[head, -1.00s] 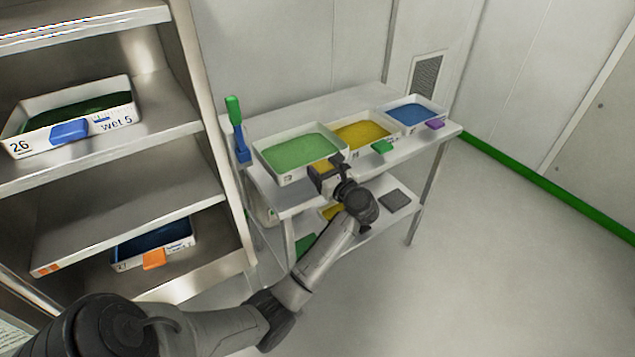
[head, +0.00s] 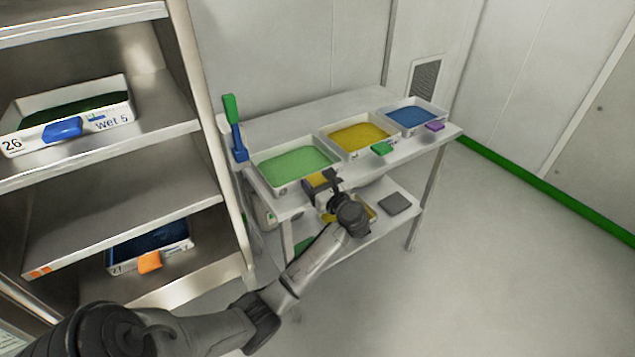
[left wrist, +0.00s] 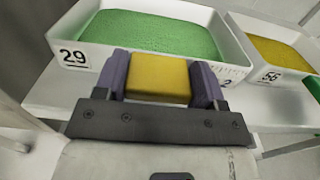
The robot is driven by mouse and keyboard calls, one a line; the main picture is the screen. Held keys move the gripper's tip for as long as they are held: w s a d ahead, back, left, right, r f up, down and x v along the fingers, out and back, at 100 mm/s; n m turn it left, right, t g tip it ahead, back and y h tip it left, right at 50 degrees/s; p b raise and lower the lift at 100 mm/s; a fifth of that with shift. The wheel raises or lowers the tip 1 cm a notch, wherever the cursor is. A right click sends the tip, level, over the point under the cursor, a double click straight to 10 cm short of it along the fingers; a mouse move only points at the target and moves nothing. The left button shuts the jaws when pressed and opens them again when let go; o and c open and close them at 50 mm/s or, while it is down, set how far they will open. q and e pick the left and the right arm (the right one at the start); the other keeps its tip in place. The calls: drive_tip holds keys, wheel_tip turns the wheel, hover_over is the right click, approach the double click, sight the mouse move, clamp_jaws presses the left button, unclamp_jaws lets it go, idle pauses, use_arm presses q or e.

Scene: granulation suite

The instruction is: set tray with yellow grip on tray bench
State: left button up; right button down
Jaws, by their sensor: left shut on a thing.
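The tray with the yellow grip is a white tray (head: 285,184) of green granules, labelled 29 in the left wrist view (left wrist: 130,58). It appears level and resting on the near left end of the tray bench (head: 300,108); any tiny gap beneath cannot be told. Its yellow grip (head: 315,181) faces the front edge. My left gripper (head: 322,183) is shut on this grip, with one finger on each side of the yellow block (left wrist: 160,78) in the left wrist view. The gripper partly hides the tray's front right corner. My right gripper is not in view.
A yellow-filled tray (head: 350,155) with a green grip and a blue-filled tray (head: 438,111) with a purple grip stand farther right. A blue and green upright tool (head: 236,130) is at the bench's left end. A steel rack (head: 215,150) with trays stands left.

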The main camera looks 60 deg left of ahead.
use_arm(q)
drive_tip(key=shift+f, duration=0.15)
drive_tip(key=o, duration=1.1)
